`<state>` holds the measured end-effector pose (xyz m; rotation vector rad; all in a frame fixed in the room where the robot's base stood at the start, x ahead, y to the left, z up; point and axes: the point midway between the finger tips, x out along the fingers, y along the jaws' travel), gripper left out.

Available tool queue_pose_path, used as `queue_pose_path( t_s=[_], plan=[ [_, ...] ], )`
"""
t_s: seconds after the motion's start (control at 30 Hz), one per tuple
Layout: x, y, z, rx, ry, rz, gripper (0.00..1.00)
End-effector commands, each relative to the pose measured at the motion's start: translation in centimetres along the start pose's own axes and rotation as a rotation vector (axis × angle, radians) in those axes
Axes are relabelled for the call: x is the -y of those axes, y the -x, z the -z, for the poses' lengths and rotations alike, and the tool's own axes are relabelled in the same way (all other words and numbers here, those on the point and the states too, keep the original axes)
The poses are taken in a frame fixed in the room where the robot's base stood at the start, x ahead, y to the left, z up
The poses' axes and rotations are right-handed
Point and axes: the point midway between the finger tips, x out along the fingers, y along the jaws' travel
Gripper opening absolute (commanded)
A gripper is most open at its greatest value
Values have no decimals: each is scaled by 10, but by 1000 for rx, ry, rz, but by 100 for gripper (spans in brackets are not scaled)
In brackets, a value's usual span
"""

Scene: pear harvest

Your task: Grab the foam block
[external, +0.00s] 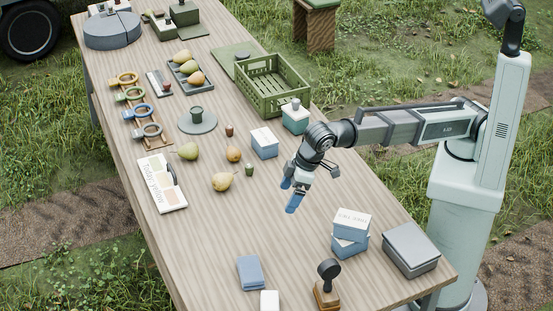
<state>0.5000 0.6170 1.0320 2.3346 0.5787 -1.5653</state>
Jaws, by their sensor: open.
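My gripper (290,195) hangs over the middle right of the table, with its blue fingertips apart and nothing between them. I cannot tell for sure which thing is the foam block. A small plain white block (270,301) at the bottom edge of the picture may be it; its lower part is cut off. A blue folded-looking block (250,272) lies just left of and behind the white one. Both are well apart from my gripper, toward the near end of the table.
A stamp (327,285) stands right of the white block. Stacked blue-and-white boxes (351,225) and a grey box (410,250) are at the right. Pears (223,181), a box (264,143) and a green crate (270,85) lie farther back. The table between gripper and blue block is clear.

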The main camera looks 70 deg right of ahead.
Motion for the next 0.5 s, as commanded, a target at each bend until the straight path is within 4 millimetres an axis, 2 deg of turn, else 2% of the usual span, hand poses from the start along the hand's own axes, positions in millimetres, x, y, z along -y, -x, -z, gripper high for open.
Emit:
queue_pose_path(
  t_s=[0.03,0.2,0.5],
  plan=[
    [-25,-5,8,1,-32,-13,96],
    [-99,-17,26,3,-125,-53,96],
    [-232,-30,35,11,-291,-115,96]
  ],
)
